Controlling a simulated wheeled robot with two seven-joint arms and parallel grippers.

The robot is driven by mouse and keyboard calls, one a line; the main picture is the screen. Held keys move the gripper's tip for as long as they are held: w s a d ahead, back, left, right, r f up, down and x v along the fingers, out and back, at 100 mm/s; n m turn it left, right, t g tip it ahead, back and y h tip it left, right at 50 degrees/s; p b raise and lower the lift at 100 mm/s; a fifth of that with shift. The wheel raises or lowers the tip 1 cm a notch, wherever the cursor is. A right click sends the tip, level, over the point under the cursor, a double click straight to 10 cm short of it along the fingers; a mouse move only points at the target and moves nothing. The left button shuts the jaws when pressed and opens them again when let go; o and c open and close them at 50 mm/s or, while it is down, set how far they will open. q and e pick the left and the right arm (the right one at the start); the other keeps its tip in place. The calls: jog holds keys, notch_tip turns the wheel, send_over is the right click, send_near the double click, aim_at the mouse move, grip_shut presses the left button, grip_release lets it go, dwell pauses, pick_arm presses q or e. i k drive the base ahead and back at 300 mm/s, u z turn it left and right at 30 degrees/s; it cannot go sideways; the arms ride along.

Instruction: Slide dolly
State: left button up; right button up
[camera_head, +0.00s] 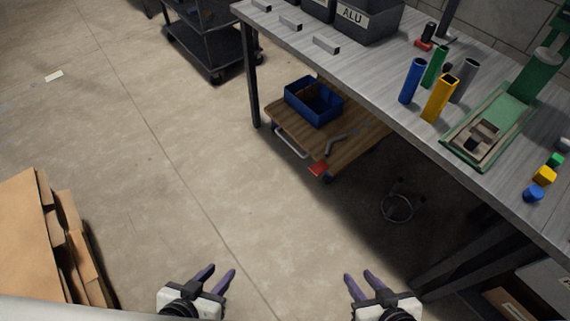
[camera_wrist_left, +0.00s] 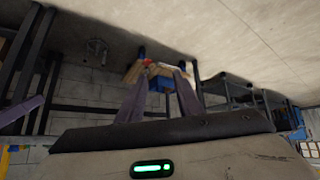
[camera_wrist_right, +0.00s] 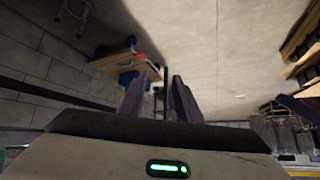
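The dolly (camera_head: 349,151) is a low wooden platform on casters under the workbench, with a pale bar handle (camera_head: 291,143) at its left edge and a red piece at its front corner. A blue open bin (camera_head: 314,103) stands on it. The dolly also shows in the left wrist view (camera_wrist_left: 134,72) and the right wrist view (camera_wrist_right: 112,63). My left gripper (camera_head: 219,273) is open and empty over the floor, in front of the dolly and to its left. My right gripper (camera_head: 359,278) is open and empty over the floor in front of the dolly. Both are apart from it.
The workbench (camera_head: 395,135) runs along the right, its leg (camera_head: 253,85) beside the dolly. A round metal ring base (camera_head: 397,207) is on the floor underneath. A dark cart (camera_head: 207,42) stands at the back, cardboard (camera_head: 30,240) at left. The middle floor is clear.

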aim_at(343, 152)
jog(key=u, duration=0.7)
jog(key=i, duration=1.65)
jog(key=z, duration=1.2)
jog(key=i, duration=0.5)
jog(key=z, duration=0.5)
